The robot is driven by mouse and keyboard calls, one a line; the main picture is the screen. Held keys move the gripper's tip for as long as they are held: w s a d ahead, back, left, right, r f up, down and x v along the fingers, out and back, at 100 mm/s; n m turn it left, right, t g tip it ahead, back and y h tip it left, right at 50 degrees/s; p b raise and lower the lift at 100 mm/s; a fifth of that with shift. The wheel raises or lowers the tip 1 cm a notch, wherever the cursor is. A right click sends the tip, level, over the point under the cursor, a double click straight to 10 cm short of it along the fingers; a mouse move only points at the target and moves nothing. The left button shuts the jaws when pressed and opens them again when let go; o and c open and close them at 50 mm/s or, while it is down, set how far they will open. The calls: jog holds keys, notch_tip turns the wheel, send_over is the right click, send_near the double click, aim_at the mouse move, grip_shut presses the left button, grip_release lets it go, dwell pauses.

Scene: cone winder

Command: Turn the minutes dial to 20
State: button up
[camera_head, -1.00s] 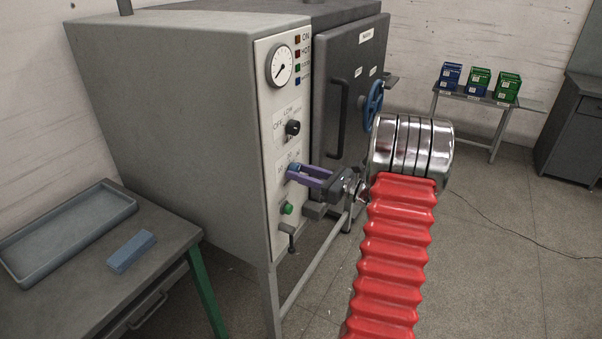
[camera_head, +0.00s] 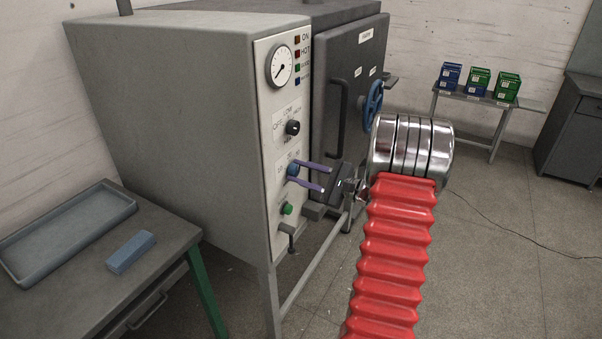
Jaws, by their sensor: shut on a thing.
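The minutes dial (camera_head: 292,170) is a small blue knob on the light control panel, below the dark selector knob. Printed numbers stand around it, with a 30 to its upper right; its pointer is too small to read. My gripper (camera_head: 297,172) reaches in from the right, its two purple fingers one above and one below the dial. It is shut on the dial, with the fingertips at the dial's sides. The red ribbed sleeve and shiny metal rings of my arm fill the lower right of the middle.
Below the dial are a green button (camera_head: 287,208) and a grey lever (camera_head: 291,236). Above are the selector knob (camera_head: 292,128) and a round gauge (camera_head: 281,66). The dark door with its blue handwheel (camera_head: 373,105) is right of the panel. A bench with a tray (camera_head: 66,238) stands left.

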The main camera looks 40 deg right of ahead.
jog(key=shift+n, duration=1.4)
jog(key=shift+f, duration=0.1)
jog(key=o, duration=1)
jog(key=shift+o, duration=0.2)
jog(key=shift+s, duration=0.1)
jog(key=v, duration=1.3)
jog(key=shift+s, duration=0.35)
jog(key=shift+d, duration=0.1)
